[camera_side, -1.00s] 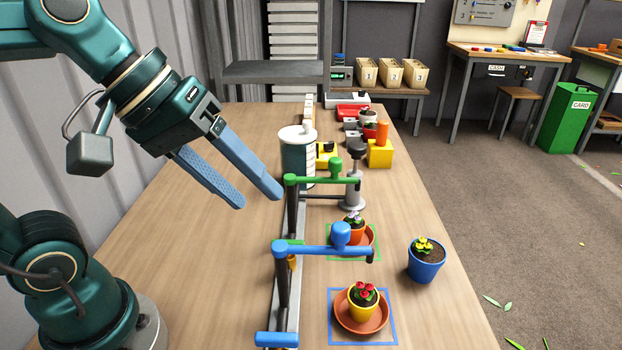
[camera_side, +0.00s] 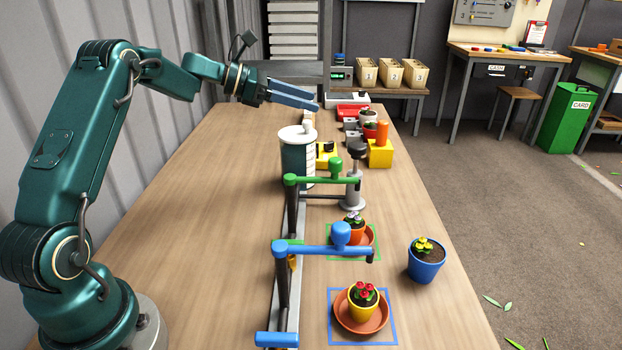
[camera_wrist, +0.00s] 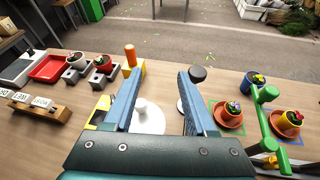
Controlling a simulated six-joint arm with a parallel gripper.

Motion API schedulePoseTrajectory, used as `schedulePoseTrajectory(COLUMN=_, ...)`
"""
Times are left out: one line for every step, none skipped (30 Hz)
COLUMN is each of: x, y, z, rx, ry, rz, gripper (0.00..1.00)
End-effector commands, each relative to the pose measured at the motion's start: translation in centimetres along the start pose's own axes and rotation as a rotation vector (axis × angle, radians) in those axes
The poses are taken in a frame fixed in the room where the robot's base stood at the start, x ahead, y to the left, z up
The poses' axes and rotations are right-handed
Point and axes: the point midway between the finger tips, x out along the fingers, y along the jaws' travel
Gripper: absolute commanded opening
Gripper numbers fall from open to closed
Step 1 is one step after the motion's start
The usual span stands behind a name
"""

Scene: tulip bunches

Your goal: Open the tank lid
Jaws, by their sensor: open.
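The tank (camera_side: 296,160) is a dark green cylinder with a pale scale strip, standing on the bench behind the green-handled arm. Its round white lid (camera_side: 290,133) lies flat on top, with a small white knob (camera_side: 308,127) at its rim. My gripper (camera_side: 316,101) is open and empty, above and beyond the lid in the side view, apart from it. In the wrist view the lid (camera_wrist: 150,122) and its knob (camera_wrist: 142,106) show between my two blue fingers (camera_wrist: 160,74); the fingers hide parts of the lid's edge.
A green-handled arm (camera_side: 320,181) and a blue-handled arm (camera_side: 325,250) stand on a rail in front of the tank. A grey post with a dark knob (camera_side: 355,180) stands right of it. A yellow block (camera_side: 380,153) and potted flowers are farther right. The bench's left side is clear.

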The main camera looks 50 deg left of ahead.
Motion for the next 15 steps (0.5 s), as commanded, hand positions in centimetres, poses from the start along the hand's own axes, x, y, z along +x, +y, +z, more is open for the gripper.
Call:
schedulePoseTrajectory(x=-0.2, y=1.1, z=-2.0, rx=-0.042, ry=0.006, rz=0.017, gripper=0.56)
schedulePoseTrajectory(x=-0.3, y=1.4, z=-2.9, rx=-0.06, ry=0.01, rz=0.022, gripper=0.56)
schedulePoseTrajectory(x=-0.4, y=1.7, z=-3.9, rx=-0.08, ry=0.017, rz=0.028, gripper=0.56)
schedulePoseTrajectory(x=-0.5, y=1.9, z=-4.5, rx=-0.093, ry=0.021, rz=0.03, gripper=0.56)
schedulePoseTrajectory(x=-0.6, y=2.0, z=-5.1, rx=-0.105, ry=0.025, rz=0.032, gripper=0.56)
schedulePoseTrajectory(x=-0.7, y=2.1, z=-5.6, rx=-0.117, ry=0.028, rz=0.036, gripper=0.56)
schedulePoseTrajectory(x=-0.7, y=2.2, z=-5.9, rx=-0.123, ry=0.03, rz=0.038, gripper=0.56)
schedulePoseTrajectory(x=-0.7, y=2.3, z=-6.2, rx=-0.127, ry=0.032, rz=0.041, gripper=0.56)
schedulePoseTrajectory(x=-0.6, y=2.4, z=-6.2, rx=-0.127, ry=0.032, rz=0.043, gripper=0.56)
schedulePoseTrajectory(x=-0.3, y=2.5, z=-6.2, rx=-0.126, ry=0.031, rz=0.044, gripper=0.56)
schedulePoseTrajectory(x=0.0, y=2.5, z=-6.1, rx=-0.125, ry=0.031, rz=0.043, gripper=0.56)
schedulePoseTrajectory(x=0.6, y=2.4, z=-6.1, rx=-0.125, ry=0.031, rz=0.041, gripper=0.56)
schedulePoseTrajectory(x=1.0, y=2.4, z=-6.2, rx=-0.125, ry=0.032, rz=0.042, gripper=0.56)
schedulePoseTrajectory(x=1.4, y=2.4, z=-6.2, rx=-0.125, ry=0.032, rz=0.041, gripper=0.56)
schedulePoseTrajectory(x=1.9, y=2.4, z=-6.2, rx=-0.124, ry=0.032, rz=0.041, gripper=0.56)
